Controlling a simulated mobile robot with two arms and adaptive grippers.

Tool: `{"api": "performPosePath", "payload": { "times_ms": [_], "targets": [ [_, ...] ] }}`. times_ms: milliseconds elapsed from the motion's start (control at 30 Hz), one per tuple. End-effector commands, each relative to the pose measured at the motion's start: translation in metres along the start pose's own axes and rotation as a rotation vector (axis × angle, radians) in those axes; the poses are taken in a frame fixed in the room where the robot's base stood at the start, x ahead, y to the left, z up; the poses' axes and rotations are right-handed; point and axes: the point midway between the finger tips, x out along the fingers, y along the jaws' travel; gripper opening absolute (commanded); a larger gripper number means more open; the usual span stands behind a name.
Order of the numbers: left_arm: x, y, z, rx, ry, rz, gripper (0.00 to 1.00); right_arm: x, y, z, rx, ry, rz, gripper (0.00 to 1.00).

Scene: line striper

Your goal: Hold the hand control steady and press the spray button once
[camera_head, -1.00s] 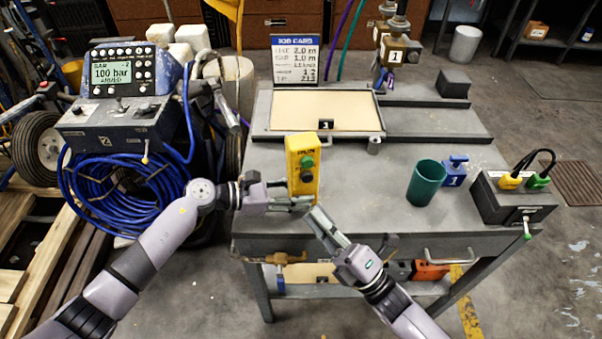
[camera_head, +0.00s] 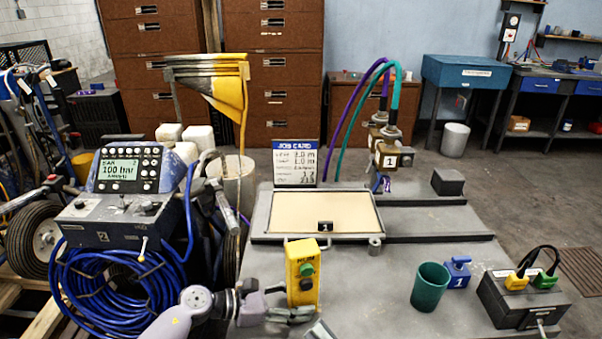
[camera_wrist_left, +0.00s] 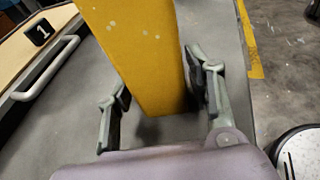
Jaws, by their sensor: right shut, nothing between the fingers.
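The yellow hand control (camera_head: 301,262) stands upright near the table's front edge. A green button (camera_head: 305,269) shows on its face, with a dark button (camera_head: 306,284) below it. My left gripper (camera_head: 284,303) is at its lower part from the left.
A green cup (camera_head: 429,288), a blue block (camera_head: 457,271) and a dark box with cables (camera_head: 520,300) stand on the right of the table (camera_head: 375,300). The pump unit (camera_head: 110,222) with blue hose stands left.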

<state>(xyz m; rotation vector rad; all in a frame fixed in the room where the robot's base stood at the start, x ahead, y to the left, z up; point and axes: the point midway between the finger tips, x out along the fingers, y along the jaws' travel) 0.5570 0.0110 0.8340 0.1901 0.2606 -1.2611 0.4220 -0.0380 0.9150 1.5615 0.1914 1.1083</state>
Motion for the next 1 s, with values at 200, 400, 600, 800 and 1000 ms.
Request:
{"api": "performPosePath", "payload": {
  "times_ms": [200, 400, 600, 800, 1000],
  "targets": [
    [0.0, 0.0, 0.001, 0.001, -0.001, 0.001, 0.61, 0.0, 0.0, 0.0, 0.0, 0.0, 0.0, 0.0],
    [0.0, 0.0, 0.001, 0.001, -0.001, 0.001, 0.61, 0.0, 0.0, 0.0, 0.0, 0.0, 0.0, 0.0],
    [-0.015, 0.001, -0.001, 0.0, 0.001, 0.002, 0.61, 0.0, 0.0, 0.0, 0.0, 0.0, 0.0, 0.0],
    [-0.057, 0.001, -0.001, 0.001, 0.003, 0.002, 0.61, 0.0, 0.0, 0.0, 0.0, 0.0, 0.0, 0.0],
    [-0.096, 0.0, -0.001, 0.0, 0.002, 0.002, 0.61, 0.0, 0.0, 0.0, 0.0, 0.0, 0.0, 0.0]
  ]
}}
